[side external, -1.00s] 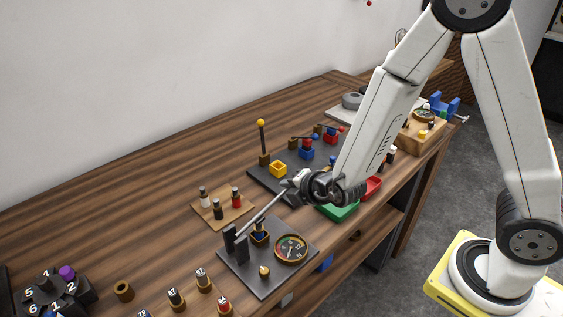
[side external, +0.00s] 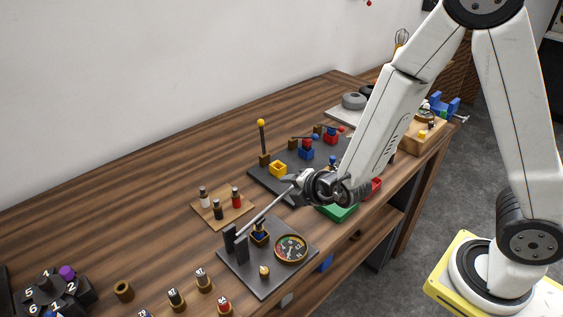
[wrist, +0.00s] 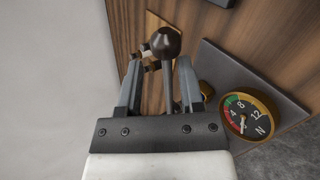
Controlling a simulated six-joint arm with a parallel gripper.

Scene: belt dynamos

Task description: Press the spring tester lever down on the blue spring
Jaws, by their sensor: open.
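The spring tester is a dark base plate (side external: 262,272) with upright posts (side external: 236,240) and a round dial gauge (side external: 291,248); the gauge also shows in the wrist view (wrist: 247,115). A grey lever (side external: 264,214) slopes up from the posts toward my gripper (side external: 292,182). In the wrist view, the lever's dark ball knob (wrist: 163,42) appears between my open fingertips (wrist: 160,68), with no clear grip on it. The blue spring (side external: 259,233) stands in a brass holder below the lever, partly hidden. Whether the lever touches it is unclear.
A wooden block (side external: 222,208) with several small pegs lies behind the tester. A dark board (side external: 262,178) with coloured parts and a green tray (side external: 337,211) are near my wrist. Numbered brass-based pieces (side external: 203,280) stand at the front left. The wooden table is clear at the back left.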

